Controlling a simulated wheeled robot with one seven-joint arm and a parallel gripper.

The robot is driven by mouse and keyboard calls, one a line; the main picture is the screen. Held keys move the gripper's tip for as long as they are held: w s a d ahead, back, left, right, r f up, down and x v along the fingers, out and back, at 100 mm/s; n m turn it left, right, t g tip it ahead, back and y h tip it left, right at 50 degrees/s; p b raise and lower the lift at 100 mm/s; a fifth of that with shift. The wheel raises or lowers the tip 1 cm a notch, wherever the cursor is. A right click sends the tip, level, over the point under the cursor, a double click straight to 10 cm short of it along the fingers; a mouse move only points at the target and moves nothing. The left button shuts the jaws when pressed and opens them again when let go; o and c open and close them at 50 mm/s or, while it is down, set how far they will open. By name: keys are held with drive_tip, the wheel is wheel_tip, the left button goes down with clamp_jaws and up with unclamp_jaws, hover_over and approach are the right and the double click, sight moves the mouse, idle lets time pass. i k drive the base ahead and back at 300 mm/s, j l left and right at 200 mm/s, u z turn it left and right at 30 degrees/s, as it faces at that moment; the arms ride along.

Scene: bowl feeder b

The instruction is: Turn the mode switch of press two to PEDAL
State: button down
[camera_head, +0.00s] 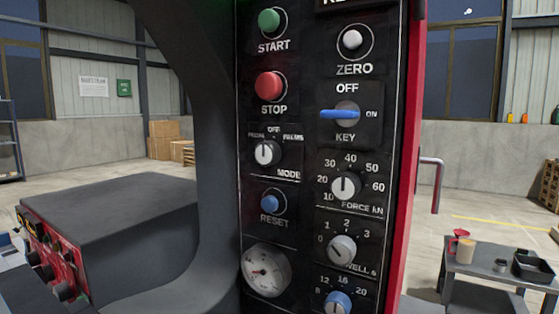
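The mode switch (267,153) is a grey round knob with a white pointer, in the left column of a black control panel (310,110). Small labels stand around it: one that looks like PEDAL at upper left, OFF above, one that looks like PALMS at upper right, and MODE at lower right. The white pointer stands about upright, nearest OFF; its exact setting is hard to tell. The panel's heading is cut off at the top, so the press number cannot be read. My gripper is not in view.
Around the switch are the red STOP button (269,86), blue RESET button (271,204), blue KEY switch (340,114), FORCE knob (345,186) and a gauge (266,270). A dark grey curved body (208,140) adjoins the panel's left. A side table (500,275) stands at right.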

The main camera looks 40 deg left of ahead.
sight(269, 153)
drive_tip(key=u, duration=1.1)
drive_tip(key=k+j+z, duration=0.1)
drive_tip(key=z, duration=0.25)
drive_tip(key=k, duration=0.05)
